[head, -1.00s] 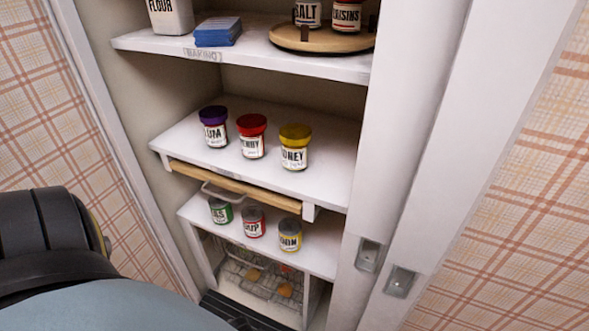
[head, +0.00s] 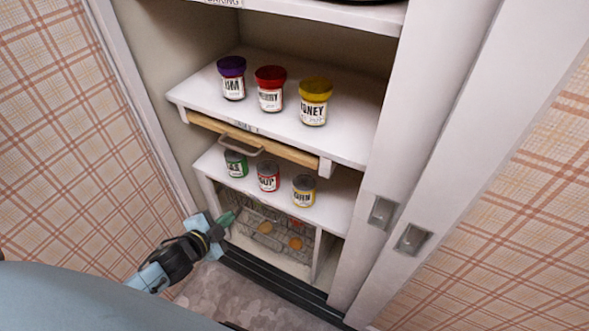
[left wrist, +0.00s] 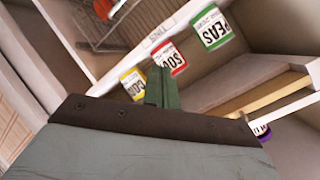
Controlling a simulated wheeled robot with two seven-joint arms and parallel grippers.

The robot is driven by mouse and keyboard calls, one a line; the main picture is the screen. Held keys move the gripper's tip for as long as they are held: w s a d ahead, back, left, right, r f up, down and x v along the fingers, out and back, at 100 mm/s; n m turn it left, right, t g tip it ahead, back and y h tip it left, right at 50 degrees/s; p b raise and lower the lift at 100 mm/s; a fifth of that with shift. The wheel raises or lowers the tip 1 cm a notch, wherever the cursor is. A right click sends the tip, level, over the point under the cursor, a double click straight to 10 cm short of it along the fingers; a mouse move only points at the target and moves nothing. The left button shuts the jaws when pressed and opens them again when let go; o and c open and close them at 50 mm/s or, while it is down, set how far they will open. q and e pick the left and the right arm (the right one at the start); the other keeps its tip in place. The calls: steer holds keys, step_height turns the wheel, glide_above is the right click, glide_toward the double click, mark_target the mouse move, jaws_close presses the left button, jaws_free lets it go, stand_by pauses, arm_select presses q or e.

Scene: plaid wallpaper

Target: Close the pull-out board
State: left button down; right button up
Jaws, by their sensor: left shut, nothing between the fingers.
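The pull-out board (head: 285,152) is a strip of light wood directly under the white middle shelf in the head view. A pale bar handle (head: 240,147) is on its front. How far the board stands out from the shelf is hard to tell. The board also shows at the right of the left wrist view (left wrist: 255,97). My left gripper (head: 229,217) is low and left, in front of the wire basket area, below the handle and apart from it. Its green fingers (left wrist: 162,87) are shut and empty. My right gripper is not in view.
Jars with purple, red and yellow lids, including the honey jar (head: 315,103), stand on the middle shelf (head: 350,140). Green, red and yellow cans (head: 268,176) stand on the lower shelf (head: 335,205). A wire basket (head: 265,230) sits below. A door frame (head: 400,150) rises at the right.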

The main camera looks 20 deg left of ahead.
mark_target(316, 168)
arm_select(q)
steer(key=d+r+m+g+h, duration=0.1)
steer(key=d+r+m+h, duration=0.3)
steer(key=r+m+h, duration=0.4)
steer(key=d+r+m+g+h, duration=0.1)
steer(key=d+r+m+h, duration=0.4)
steer(key=r+m, duration=0.35)
steer(key=shift+m, duration=0.25)
steer(key=shift+w+a+b+x, duration=0.25)
steer(key=shift+w+a+x, duration=0.1)
steer(key=shift+x, duration=1.6)
steer(key=shift+w+a+b+x, duration=0.2)
steer(key=shift+w+b+x, duration=0.15)
steer(key=shift+x, duration=1.55)
steer(key=shift+w+a+b+x, duration=0.2)
steer(key=shift+w+a+x, duration=0.15)
steer(key=shift+x, duration=1.6)
steer(key=shift+r, duration=0.1)
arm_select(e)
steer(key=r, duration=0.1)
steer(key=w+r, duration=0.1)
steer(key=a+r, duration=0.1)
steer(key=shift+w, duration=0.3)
arm_select(q)
steer(key=shift+t, duration=0.3)
